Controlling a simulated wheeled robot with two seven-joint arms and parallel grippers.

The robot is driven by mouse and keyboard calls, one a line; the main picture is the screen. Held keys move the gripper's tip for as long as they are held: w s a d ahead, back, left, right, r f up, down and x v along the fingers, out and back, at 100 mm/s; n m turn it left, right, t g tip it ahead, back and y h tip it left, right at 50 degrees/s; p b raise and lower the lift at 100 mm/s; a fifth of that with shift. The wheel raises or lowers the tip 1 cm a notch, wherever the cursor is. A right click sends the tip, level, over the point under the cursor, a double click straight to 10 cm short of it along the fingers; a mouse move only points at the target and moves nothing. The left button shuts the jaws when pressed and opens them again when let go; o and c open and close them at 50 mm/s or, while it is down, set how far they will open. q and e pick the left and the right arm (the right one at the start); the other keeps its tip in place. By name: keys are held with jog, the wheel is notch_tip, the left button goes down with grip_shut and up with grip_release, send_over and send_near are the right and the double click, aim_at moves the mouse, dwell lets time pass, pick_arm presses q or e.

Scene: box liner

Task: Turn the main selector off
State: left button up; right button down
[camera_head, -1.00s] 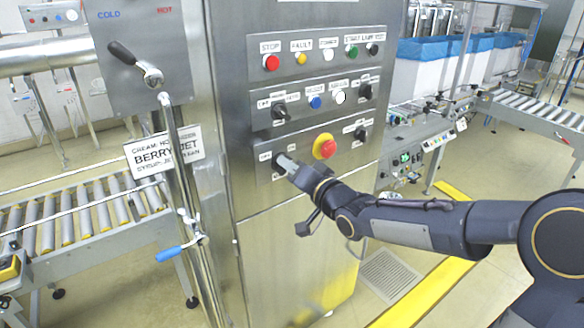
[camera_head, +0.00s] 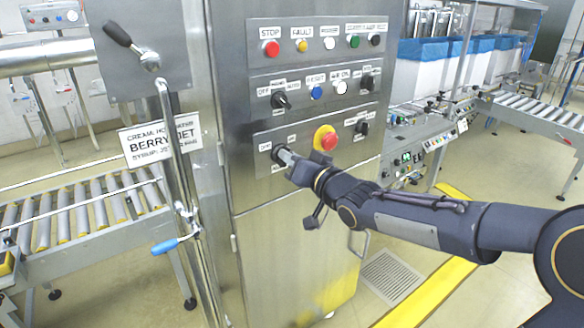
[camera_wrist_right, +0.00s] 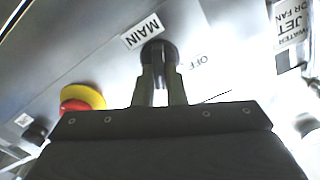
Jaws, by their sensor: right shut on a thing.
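The main selector (camera_wrist_right: 157,48) is a dark round knob on the lower row of the steel cabinet's control panel. In the right wrist view the MAIN label (camera_wrist_right: 142,31) is beside it on the left and the OFF label (camera_wrist_right: 197,64) on the right. My right gripper (camera_head: 282,154) is at this knob, with its two fingers closed on it, one on each side. My left gripper is in neither view.
A red emergency stop on a yellow base (camera_head: 325,138) sits close to the right of my gripper. Another black selector (camera_head: 280,100) and the blue button (camera_head: 316,93) are above. A lever with a blue grip (camera_head: 165,246) hangs left of the cabinet (camera_head: 290,230).

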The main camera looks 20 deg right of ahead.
jog(key=shift+s+a+f+n+b, duration=0.15)
jog(key=shift+n+b, duration=1.75)
jog(key=shift+n, duration=1.65)
jog(key=shift+a+n+b, duration=0.15)
jog(key=shift+n+b, duration=1.75)
jog(key=shift+n, duration=1.65)
jog(key=c, duration=1.5)
grip_release()
